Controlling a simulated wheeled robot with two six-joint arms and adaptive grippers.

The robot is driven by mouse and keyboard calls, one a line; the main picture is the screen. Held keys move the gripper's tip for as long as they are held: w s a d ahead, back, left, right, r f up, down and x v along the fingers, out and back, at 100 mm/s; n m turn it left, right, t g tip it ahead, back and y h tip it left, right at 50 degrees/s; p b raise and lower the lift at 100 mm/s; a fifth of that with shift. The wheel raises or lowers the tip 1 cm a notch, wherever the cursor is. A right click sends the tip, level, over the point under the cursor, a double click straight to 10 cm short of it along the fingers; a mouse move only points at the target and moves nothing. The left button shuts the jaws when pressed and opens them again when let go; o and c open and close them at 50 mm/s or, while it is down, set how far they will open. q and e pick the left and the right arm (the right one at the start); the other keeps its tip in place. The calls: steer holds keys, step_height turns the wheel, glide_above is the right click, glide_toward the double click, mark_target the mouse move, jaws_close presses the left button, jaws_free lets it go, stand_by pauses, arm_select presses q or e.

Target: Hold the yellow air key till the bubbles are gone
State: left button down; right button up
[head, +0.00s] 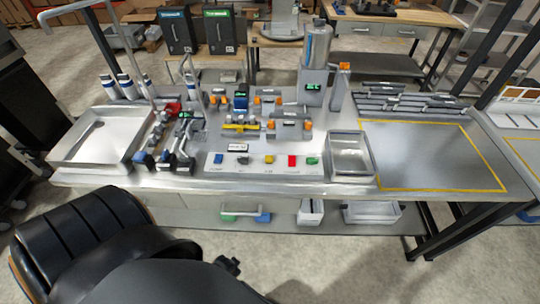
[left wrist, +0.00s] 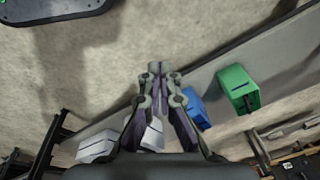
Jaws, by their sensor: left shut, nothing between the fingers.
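The yellow key (head: 269,159) sits in the middle of a pale key panel (head: 225,170) near the front edge of the steel bench. Blue (head: 218,158), dark (head: 242,160), red (head: 292,160) and green (head: 311,160) keys share the panel. Labels are too small to read. Bubbles cannot be made out. My left gripper (left wrist: 155,72) is shut and empty in the left wrist view, over the floor beside the low shelf, away from the panel. In the head view my dark arm fills the lower left. My right gripper is not in view.
Left of the panel is a steel tray (head: 70,150) and right of it a steel basin (head: 351,170). Dispenser fittings and a metal cylinder (head: 317,45) stand behind. A yellow-outlined area (head: 440,155) is clear. Green (left wrist: 237,88) and blue (left wrist: 195,112) bins sit on the low shelf.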

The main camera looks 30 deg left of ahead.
arm_select(q)
steer(key=w+d+r+t+p, duration=0.1)
steer(key=w+r, duration=0.4)
steer(key=r, duration=0.3)
steer(key=w+r+p, duration=0.1)
steer(key=w+r, duration=0.4)
steer(key=r, duration=0.3)
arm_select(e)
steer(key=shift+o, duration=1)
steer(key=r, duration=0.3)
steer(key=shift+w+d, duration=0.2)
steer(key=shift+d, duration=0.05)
arm_select(q)
step_height(320, 180, up, 36)
steer(key=f+m+t+h+p, duration=0.1)
steer(key=m+t+h+p, duration=0.35)
steer(key=m, duration=0.85)
glide_above(267, 159)
steer(key=b, duration=0.2)
steer(key=t, duration=0.1)
steer(key=shift+r, duration=0.25)
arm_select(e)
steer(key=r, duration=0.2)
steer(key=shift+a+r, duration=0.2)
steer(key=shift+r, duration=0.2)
arm_select(q)
steer(key=shift+f, duration=0.1)
